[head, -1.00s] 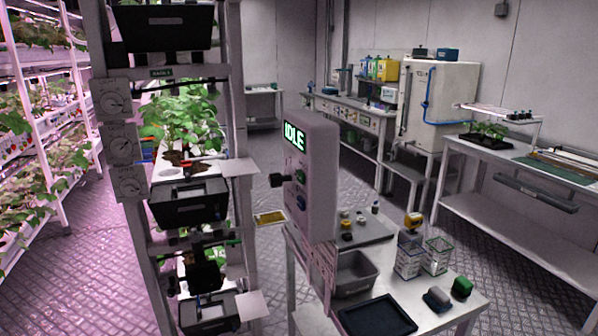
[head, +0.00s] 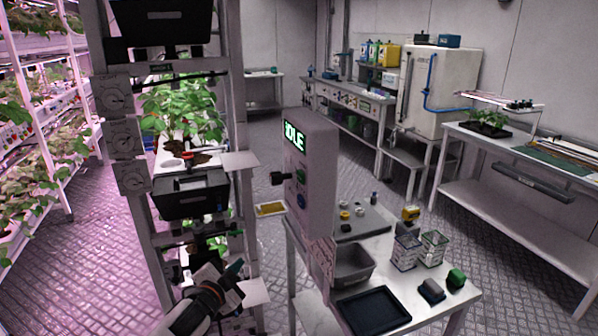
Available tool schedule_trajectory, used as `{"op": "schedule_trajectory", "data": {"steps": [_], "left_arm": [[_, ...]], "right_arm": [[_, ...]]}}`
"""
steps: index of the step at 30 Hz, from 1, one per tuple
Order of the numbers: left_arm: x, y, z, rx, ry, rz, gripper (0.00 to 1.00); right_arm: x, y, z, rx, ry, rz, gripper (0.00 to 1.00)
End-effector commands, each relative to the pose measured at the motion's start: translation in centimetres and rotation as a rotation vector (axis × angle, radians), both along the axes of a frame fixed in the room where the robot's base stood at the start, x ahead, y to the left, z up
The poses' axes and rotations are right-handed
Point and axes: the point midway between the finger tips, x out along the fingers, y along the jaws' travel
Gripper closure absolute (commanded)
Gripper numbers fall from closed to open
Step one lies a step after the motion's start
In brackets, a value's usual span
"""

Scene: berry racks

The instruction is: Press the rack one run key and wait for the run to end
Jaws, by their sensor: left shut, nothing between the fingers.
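The control box (head: 318,190) stands upright beside the rack at the picture's centre. Its lit display (head: 294,136) reads IDLE in green. Which of these is the run key cannot be read from here. My left gripper (head: 238,272) is shut and empty, low in front of the rack. It is below and left of the keys, apart from the box. My right gripper is not in view.
The plant rack (head: 240,120) with dials and black bins stands close on the left. A small table (head: 405,290) at lower right holds a grey bin (head: 352,265), a dark tray (head: 373,311), clear boxes and small blocks. Open floor lies behind.

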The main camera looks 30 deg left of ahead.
Motion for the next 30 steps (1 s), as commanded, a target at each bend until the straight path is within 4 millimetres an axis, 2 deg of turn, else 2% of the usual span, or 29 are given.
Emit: {"op": "schedule_trajectory", "data": {"steps": [1, 9, 12, 15, 18, 21, 30], "left_arm": [[0.1, -0.4, 2.9, 0.027, -0.04, -0.015, 1.0], [-1.2, -3.1, 15.6, 0.16, -0.227, -0.082, 1.0], [-2.0, -4.2, 19.2, 0.203, -0.284, -0.102, 1.0], [-2.8, -5.2, 21.7, 0.235, -0.326, -0.12, 1.0], [-3.4, -5.8, 23.3, 0.256, -0.354, -0.129, 1.0], [-3.7, -6.1, 24.0, 0.265, -0.366, -0.135, 1.0], [-3.7, -6.2, 24.1, 0.266, -0.369, -0.135, 1.0]], "right_arm": [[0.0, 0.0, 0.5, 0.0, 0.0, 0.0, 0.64], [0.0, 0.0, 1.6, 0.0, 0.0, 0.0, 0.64], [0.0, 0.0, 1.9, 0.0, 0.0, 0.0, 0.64], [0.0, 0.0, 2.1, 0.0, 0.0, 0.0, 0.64], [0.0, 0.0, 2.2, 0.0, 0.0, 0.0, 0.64], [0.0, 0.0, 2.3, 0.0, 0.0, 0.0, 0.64], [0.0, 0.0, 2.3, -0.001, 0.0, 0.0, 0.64]]}}
